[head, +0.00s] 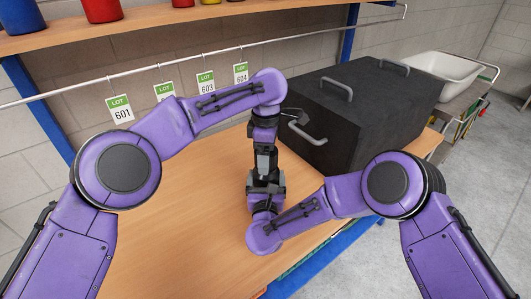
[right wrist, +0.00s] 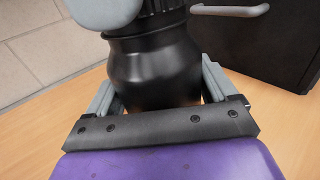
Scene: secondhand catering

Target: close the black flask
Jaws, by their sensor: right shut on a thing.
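The black flask (right wrist: 155,70) stands upright between the fingers of my right gripper (right wrist: 165,95), which is shut on its body. A black ribbed part (right wrist: 160,6) sits at the flask's top; I cannot tell whether it is seated fully. A pale grey rounded piece (right wrist: 103,12), perhaps a finger of my left gripper, is beside that part. In the head view my left gripper (head: 265,150) points down from above, directly over my right gripper (head: 265,183). The two grippers hide most of the flask there, and the left jaws' opening is hidden.
A large black box (head: 345,120) with metal handles stands right behind the grippers, close to my left gripper. Lot tags (head: 121,108) hang from a rail at the back. A shelf (head: 150,17) holds pots above. The wooden tabletop (head: 170,245) is clear at left and front.

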